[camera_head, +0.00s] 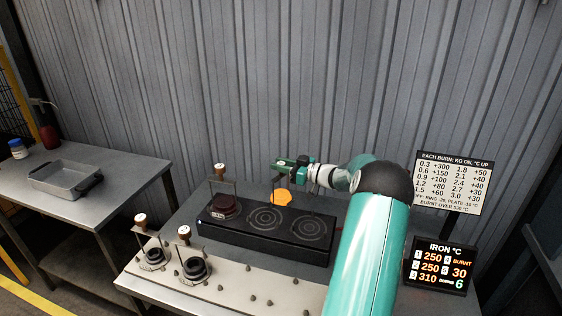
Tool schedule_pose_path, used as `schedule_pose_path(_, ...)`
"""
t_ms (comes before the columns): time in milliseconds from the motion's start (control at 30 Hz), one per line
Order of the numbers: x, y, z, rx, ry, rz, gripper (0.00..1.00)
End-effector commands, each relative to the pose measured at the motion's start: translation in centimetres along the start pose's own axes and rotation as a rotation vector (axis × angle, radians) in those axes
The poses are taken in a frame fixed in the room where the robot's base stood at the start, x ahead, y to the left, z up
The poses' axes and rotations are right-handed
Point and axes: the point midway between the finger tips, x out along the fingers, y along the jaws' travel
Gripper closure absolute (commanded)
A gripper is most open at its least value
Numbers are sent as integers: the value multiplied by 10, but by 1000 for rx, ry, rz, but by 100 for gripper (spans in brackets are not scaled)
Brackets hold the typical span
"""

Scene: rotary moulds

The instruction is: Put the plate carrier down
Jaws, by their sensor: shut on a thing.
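My gripper (283,164) is green and hangs over the back of the black three-place heater. It is shut on the plate carrier, whose pale knob top shows between the fingers. Thin rods run down below the gripper. An orange disc (281,196) shows just below it, above the heater's back edge; I cannot tell whether it hangs from the carrier. The black heater (265,240) has bare ringed places in the middle and on the right. A dark red round mould sits on its left place (225,207), with a brown-knobbed carrier (220,169) standing over it.
A pale pegged board (225,293) lies in front, with two brown-knobbed carriers (140,219) and dark round pieces at its left; its middle has free room. A side table (130,180) holds a grey tray (65,190). Two signs (452,183) stand at the right.

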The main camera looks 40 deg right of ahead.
Motion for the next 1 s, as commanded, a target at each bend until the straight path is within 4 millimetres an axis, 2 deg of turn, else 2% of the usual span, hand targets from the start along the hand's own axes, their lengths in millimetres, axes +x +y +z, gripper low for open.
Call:
schedule_pose_path(267,1,0,1,-2,3,-1,100)
schedule_pose_path(300,0,0,3,0,0,-1,64)
schedule_pose_path(367,0,0,3,0,0,-1,53)
schedule_pose_path(400,0,0,3,0,0,-1,50)
schedule_pose_path(733,-1,0,-2,-1,0,0,50)
schedule_pose_path(1000,-43,0,-1,0,-1,2,50)
